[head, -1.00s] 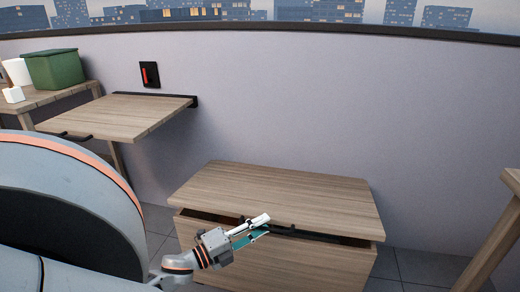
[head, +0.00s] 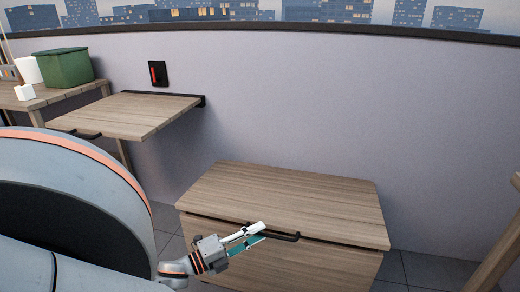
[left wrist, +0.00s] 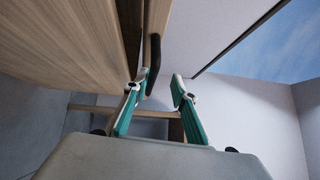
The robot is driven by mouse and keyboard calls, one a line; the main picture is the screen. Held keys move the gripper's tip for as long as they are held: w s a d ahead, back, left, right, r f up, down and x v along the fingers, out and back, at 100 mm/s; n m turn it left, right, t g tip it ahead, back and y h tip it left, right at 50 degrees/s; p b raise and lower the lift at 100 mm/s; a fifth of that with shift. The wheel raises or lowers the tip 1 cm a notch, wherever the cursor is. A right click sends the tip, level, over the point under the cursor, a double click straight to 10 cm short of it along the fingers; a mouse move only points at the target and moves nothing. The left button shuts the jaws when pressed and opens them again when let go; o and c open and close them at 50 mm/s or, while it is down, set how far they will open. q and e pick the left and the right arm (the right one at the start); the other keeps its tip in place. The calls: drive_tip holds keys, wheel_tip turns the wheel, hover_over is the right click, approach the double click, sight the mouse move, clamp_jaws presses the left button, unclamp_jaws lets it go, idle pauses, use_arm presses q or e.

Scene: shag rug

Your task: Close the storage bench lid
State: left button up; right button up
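The storage bench (head: 320,262) stands against the wall, with its wooden lid (head: 285,195) lying flat on top. Only a thin dark line shows between lid and box at the front. A black handle (head: 288,236) runs along the lid's front edge. My left gripper (head: 264,232) is at this front edge, beside the handle, with its white and teal fingers apart and nothing held. In the left wrist view the handle (left wrist: 153,65) shows just beyond and between the open fingertips (left wrist: 159,82); I cannot tell if they touch. My right gripper is not in view.
A wooden wall-mounted fold-down table (head: 130,112) is left of the bench. A table (head: 50,98) with a green box (head: 64,68) and white cup (head: 28,70) stands at far left. Another wooden piece (head: 500,255) is at the right edge. Tiled floor (head: 405,270) shows right of the bench.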

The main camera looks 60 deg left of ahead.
use_arm(q)
drive_tip(key=shift+s+a+f, duration=0.3)
drive_tip(key=shift+s+f, duration=0.5)
drive_tip(key=shift+s, duration=0.05)
drive_tip(key=shift+s+a+f, duration=0.3)
drive_tip(key=shift+s+f, duration=0.45)
drive_tip(key=shift+s, duration=0.05)
drive_tip(key=shift+d+r, duration=0.1)
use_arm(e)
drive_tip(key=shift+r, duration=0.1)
